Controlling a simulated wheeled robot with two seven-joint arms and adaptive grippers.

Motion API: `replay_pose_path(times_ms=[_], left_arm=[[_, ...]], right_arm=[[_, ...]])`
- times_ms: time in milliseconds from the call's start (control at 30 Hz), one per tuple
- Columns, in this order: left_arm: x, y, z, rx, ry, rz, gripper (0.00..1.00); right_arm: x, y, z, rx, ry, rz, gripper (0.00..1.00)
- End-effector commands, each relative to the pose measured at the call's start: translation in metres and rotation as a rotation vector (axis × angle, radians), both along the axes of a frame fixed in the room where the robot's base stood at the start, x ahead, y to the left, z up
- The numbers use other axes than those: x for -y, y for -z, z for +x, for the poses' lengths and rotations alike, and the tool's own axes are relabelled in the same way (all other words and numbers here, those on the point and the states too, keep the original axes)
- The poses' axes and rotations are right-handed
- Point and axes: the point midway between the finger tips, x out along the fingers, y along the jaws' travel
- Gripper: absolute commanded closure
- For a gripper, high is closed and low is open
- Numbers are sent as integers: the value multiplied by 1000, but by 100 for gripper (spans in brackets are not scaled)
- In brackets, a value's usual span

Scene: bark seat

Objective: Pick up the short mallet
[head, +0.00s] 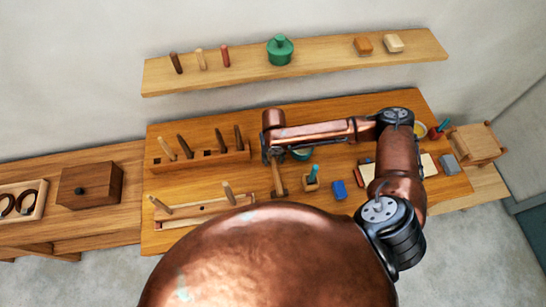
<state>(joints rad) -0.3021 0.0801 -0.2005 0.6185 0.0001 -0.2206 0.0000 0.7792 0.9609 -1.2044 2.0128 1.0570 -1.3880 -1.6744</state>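A wooden tool that looks like the short mallet (279,180) is in the head view, near the middle of the bench (320,208). Its pale handle runs toward me, and its upper end is at the end of my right arm. My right gripper (274,154) is at that upper end, seen from above and small. Whether its fingers are apart or closed on the wood is not clear. My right arm reaches in from the right, over the bench. My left gripper is not in view.
A rack (200,160) with several upright handles stands left of the tool, and a lower rack (190,214) is nearer. A wall shelf (240,74) runs behind.

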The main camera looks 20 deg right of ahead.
Motion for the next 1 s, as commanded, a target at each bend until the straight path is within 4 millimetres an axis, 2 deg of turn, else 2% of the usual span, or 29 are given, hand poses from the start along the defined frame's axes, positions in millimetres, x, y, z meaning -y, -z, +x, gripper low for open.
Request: replay_pose_path(times_ms=[133,400,933,1000], left_arm=[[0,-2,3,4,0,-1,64],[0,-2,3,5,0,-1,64],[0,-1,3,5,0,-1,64],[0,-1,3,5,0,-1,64]], right_arm=[[1,16,-1,-1,1,-1,63],[0,19,-1,0,0,0,63],[1,19,0,0,0,0,100],[1,19,0,0,0,-1,100]])
